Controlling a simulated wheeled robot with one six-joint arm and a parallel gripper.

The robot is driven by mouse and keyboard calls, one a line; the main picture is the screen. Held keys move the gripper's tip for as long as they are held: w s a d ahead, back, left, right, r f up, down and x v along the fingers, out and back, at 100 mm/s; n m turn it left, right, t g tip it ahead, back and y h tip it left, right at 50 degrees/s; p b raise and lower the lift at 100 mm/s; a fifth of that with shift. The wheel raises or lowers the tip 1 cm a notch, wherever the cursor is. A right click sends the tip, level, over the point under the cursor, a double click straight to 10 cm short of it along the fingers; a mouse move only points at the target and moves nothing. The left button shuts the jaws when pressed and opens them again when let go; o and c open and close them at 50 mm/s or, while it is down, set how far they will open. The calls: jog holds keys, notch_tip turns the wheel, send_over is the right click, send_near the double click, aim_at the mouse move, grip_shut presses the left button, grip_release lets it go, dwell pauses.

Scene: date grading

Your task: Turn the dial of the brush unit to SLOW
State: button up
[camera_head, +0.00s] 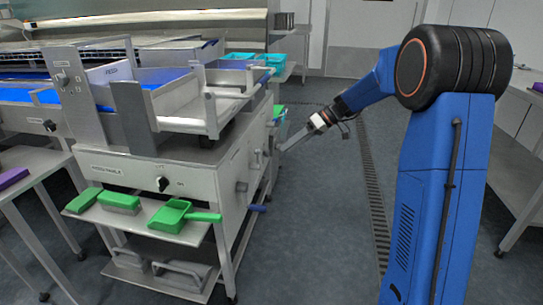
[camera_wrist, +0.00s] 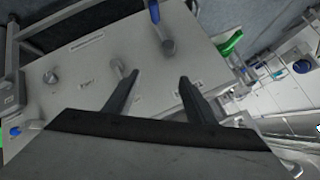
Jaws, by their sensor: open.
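My gripper (camera_head: 291,143) reaches toward the right side of the grey steel machine in the head view. In the wrist view its two dark fingers (camera_wrist: 158,78) are apart, with nothing between them, in front of a grey panel (camera_wrist: 75,62). A grey knob (camera_wrist: 118,67) stands on that panel just left of the left fingertip, and another knob (camera_wrist: 50,77) is farther left. In the head view, two side-panel knobs (camera_head: 242,186) (camera_head: 258,156) show below and left of the gripper. The labels are too small to read, so I cannot tell which is the brush unit's dial or its setting.
A blue-ended lever (camera_wrist: 165,38) sticks out of the panel beyond the fingers. A black switch (camera_head: 162,184) is on the machine's front. The floor (camera_head: 310,235) right of the machine is clear.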

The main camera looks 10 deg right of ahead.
jog(key=w+d+f+n+y, duration=0.1)
jog(key=w+f, duration=0.1)
jog(key=w, duration=0.3)
jog(key=w+d+f+y, duration=0.1)
jog(key=w+d+f, duration=0.15)
jog(key=w, duration=0.25)
jog(key=n+t+y, duration=0.4)
jog(key=t+y, duration=0.1)
jog(key=t, duration=0.1)
send_near(266, 153)
jog(key=w+x, duration=0.1)
jog(key=x, duration=0.6)
jog(key=shift+w+f, duration=0.35)
jog(key=shift+f, duration=0.25)
jog(key=shift+d, duration=0.1)
jog(key=c, duration=1)
jog(key=shift+c, duration=0.2)
